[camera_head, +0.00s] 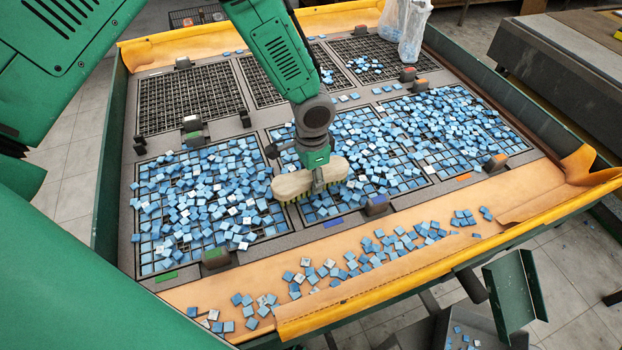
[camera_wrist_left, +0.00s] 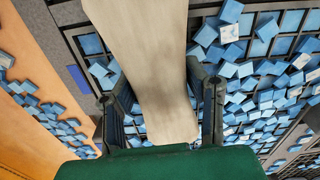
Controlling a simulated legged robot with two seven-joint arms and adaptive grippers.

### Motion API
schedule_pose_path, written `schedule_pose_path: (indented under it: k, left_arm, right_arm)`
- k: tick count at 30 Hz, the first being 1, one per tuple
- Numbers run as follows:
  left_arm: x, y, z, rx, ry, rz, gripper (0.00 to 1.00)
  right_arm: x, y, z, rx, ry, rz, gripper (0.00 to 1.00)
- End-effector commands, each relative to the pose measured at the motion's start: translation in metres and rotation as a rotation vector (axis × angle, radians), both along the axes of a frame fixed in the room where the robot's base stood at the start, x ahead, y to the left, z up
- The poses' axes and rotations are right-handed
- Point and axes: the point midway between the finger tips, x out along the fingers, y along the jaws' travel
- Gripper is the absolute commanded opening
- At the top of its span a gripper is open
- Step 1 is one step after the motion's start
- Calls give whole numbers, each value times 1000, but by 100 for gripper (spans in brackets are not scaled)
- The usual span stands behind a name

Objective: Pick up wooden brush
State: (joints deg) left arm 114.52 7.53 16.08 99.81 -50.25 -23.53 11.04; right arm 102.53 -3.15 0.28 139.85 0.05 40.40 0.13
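The wooden brush (camera_head: 311,179) is a pale, rounded wooden block with bristles beneath. It is at the middle of the sheeting table, over the blue tiles. My left gripper (camera_head: 317,178) comes down on it from above, its fingers on either side of the brush's middle. In the left wrist view the pale brush (camera_wrist_left: 150,70) runs between the two dark fingers of the left gripper (camera_wrist_left: 163,95), which appear to press on both its sides. Whether the bristles touch the tiles is hard to tell. My right gripper is not in view.
Blue mosaic tiles (camera_head: 205,195) cover the near grid moulds, and more lie loose on the orange front edge (camera_head: 400,270). The back moulds (camera_head: 190,97) are mostly empty. Clear plastic bags (camera_head: 405,28) hang at the back right. A grey bench (camera_head: 570,60) stands beyond.

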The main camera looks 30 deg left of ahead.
Motion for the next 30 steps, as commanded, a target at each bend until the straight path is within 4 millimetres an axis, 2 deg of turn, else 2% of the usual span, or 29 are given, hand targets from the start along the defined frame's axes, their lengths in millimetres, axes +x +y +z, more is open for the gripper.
schedule_pose_path:
  k: [1, 2, 3, 13, 17, 24, 30]
  left_arm:
    - [0, 0, 0, 0, 0, 0, 18]
    - [0, 1, 0, -1, 0, 0, 8]
    - [0, 1, 0, -1, 0, 0, 5]
    - [1, 3, 5, -4, -2, 0, 4]
    - [2, 2, 25, -4, -6, 1, 4]
    - [1, 1, 74, -2, -5, 2, 4]
    - [1, 2, 96, -3, 0, 0, 4]
  right_arm:
    - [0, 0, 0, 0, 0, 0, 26]
    - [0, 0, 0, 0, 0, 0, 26]
    - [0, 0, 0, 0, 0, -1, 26]
    - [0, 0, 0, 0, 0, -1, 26]
    - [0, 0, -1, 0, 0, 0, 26]
    - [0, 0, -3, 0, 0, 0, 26]
    - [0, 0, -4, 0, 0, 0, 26]
